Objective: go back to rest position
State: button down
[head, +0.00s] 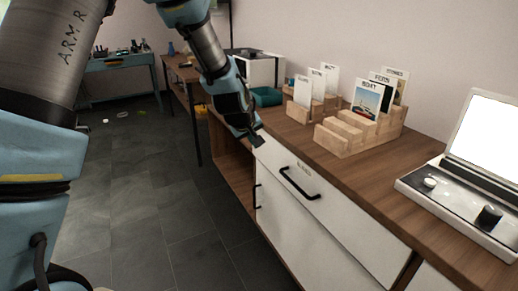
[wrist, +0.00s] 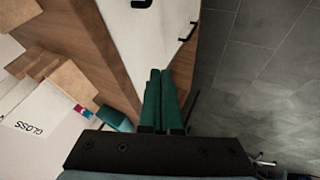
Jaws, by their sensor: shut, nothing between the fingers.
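My gripper (head: 257,140) hangs at the end of my blue and grey arm in the head view, by the top front edge of the white-fronted cabinet (head: 330,222). In the wrist view the two green fingers of my gripper (wrist: 161,72) lie side by side, shut with nothing between them.
Wooden stepped holders (head: 352,137) with upright cards stand on the cabinet's wooden top. A device with a bright screen (head: 488,135) stands at the right. A teal tray (head: 266,97) lies behind my gripper.

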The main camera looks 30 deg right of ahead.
jog(key=w+a+r+y+p, duration=0.1)
jog(key=a+r+y+p, duration=0.2)
jog(key=a, duration=0.8)
jog(key=w+a+r+p, duration=0.2)
jog(key=a+r, duration=0.4)
jog(key=a, duration=0.5)
jog(key=s+a+r+g+y+p, duration=0.1)
jog(key=s+a+r, duration=0.1)
jog(key=a, duration=0.5)
jog(key=s+a+r+y+p, duration=0.1)
jog(key=s+a+p, duration=0.1)
jog(key=s+a, duration=0.3)
jog(key=s+a+r+g+p, duration=0.1)
jog(key=s+a, duration=0.3)
jog(key=a, duration=0.6)
jog(key=shift+r+n+g+y+p, duration=0.3)
jog(key=shift+r+n+y+p, duration=0.1)
jog(key=shift+r+p, duration=0.4)
jog(key=c, duration=1.6)
grip_release()
